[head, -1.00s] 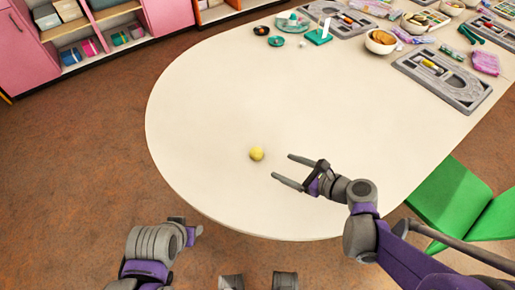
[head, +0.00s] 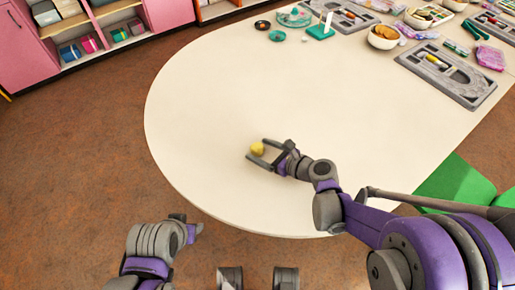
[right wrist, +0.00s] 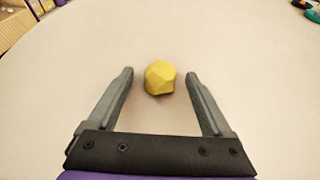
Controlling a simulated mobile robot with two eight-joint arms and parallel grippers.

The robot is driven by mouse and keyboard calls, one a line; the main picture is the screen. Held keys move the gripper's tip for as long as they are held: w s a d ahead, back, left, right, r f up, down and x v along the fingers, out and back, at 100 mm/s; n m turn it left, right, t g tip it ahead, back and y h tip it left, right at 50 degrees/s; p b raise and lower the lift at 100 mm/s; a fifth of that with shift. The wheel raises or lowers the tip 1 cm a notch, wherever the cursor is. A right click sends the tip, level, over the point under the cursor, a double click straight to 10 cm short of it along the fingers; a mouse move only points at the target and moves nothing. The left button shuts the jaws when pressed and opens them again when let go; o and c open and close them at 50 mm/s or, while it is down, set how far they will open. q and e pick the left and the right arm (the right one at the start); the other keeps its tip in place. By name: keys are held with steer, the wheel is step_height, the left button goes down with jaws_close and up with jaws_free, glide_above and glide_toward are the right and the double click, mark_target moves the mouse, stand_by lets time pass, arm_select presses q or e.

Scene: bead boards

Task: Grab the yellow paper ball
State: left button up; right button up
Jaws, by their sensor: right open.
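The yellow paper ball (head: 257,148) lies on the cream table (head: 215,110) near its rounded front end. In the right wrist view the ball (right wrist: 160,77) is faceted and sits between the tips of my right gripper (right wrist: 160,80), with a gap on each side. In the head view the right gripper (head: 257,150) is open, with its fingers on either side of the ball. My left gripper (head: 190,233) is low at the left, off the table edge; its fingers do not show clearly.
Grey bead boards (head: 447,74), a bowl (head: 383,41) and small craft items fill the far right of the table. A green chair (head: 455,185) stands at the right. The table around the ball is clear. Pink shelves (head: 40,50) are at the back left.

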jaws_close()
stand_by(0.3)
